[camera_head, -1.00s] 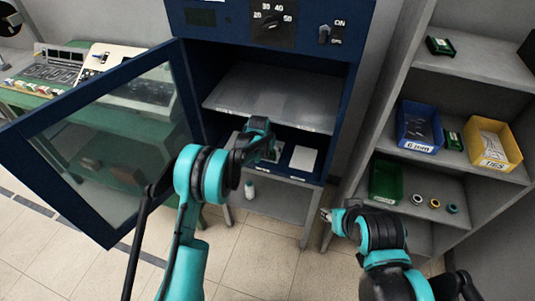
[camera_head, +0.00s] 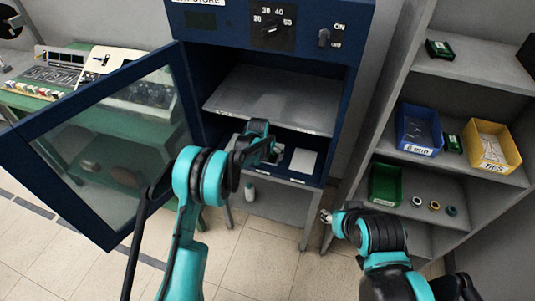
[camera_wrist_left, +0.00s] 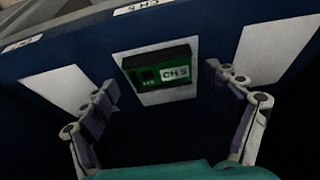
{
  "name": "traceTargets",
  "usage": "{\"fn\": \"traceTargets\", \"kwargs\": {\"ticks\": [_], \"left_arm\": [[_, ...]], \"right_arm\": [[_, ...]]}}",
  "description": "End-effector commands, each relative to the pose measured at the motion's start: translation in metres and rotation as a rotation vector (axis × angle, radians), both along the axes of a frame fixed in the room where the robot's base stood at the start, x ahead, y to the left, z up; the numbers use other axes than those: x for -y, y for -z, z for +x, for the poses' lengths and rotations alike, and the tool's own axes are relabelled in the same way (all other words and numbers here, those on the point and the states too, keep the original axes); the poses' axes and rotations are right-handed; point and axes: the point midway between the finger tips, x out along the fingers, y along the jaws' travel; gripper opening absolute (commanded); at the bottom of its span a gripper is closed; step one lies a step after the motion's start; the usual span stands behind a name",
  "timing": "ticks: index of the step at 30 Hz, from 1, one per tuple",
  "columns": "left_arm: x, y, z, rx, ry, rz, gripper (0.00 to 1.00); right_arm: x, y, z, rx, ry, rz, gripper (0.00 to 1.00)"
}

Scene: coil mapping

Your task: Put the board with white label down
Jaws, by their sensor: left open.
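The board (camera_wrist_left: 150,75) is a green block with a white label reading "CH 5". In the left wrist view it lies on a white patch of the dark blue shelf. My left gripper (camera_wrist_left: 162,82) is open, with one finger on each side of the board and a gap on both sides. In the head view my left arm reaches into the lower part of the blue cabinet, and its wrist (camera_head: 258,140) hides the board and fingers. My right gripper (camera_head: 326,216) is outside the cabinet, to its right, too small to read.
The cabinet's glass door (camera_head: 110,150) stands open at the left. A grey shelf (camera_head: 275,100) is above my left wrist. Another white patch (camera_head: 303,160) on the blue shelf is bare. A rack at the right holds a blue bin (camera_head: 419,145), a yellow bin (camera_head: 496,160) and a green bin (camera_head: 386,185).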

Motion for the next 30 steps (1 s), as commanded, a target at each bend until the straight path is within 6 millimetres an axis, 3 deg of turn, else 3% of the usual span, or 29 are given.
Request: {"fn": "traceTargets", "kwargs": {"ticks": [5,12,18,24,30], "left_arm": [[-0.005,-0.043,-0.015,0.000,0.000,0.000,0.89],[-0.025,-0.041,-0.075,0.000,-0.001,0.000,0.89],[-0.037,-0.040,-0.111,0.000,-0.001,0.000,0.89],[-0.042,-0.038,-0.128,0.000,-0.001,0.000,0.89],[-0.045,-0.045,-0.131,0.003,-0.005,-0.001,0.89]], "right_arm": [[0.000,-0.019,0.000,0.000,0.000,0.000,0.40],[0.000,-0.032,0.000,0.000,0.000,0.000,0.40],[0.000,-0.039,0.000,0.000,0.000,0.000,0.40],[0.000,-0.041,0.000,0.000,0.000,0.000,0.40],[0.000,-0.041,0.000,0.000,0.000,0.000,0.40]]}}
